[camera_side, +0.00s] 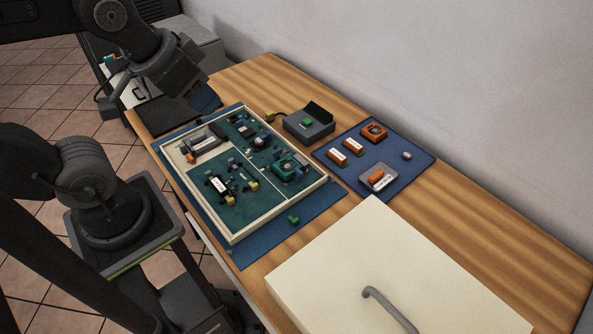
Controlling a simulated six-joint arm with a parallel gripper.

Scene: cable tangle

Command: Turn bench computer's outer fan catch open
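The bench computer (236,237) is a shallow pale-framed tray with green boards, lying on a blue mat. A teal square part that looks like a fan (285,164) sits at the right side of its boards. The outer fan catch is too small to make out, so its position cannot be told. My gripper (205,101) is at the upper left, above the far left corner of the bench computer and apart from the fan. Its fingertips are dark and blend together, so I cannot tell whether they are open. Nothing is seen held in it.
A second blue mat (414,167) holds an orange fan-like part (374,132), two orange modules and a small grey tray (367,186). A dark open box (309,126) stands behind the computer. A white lid with a handle (330,270) covers the front. A green piece (293,220) lies nearby.

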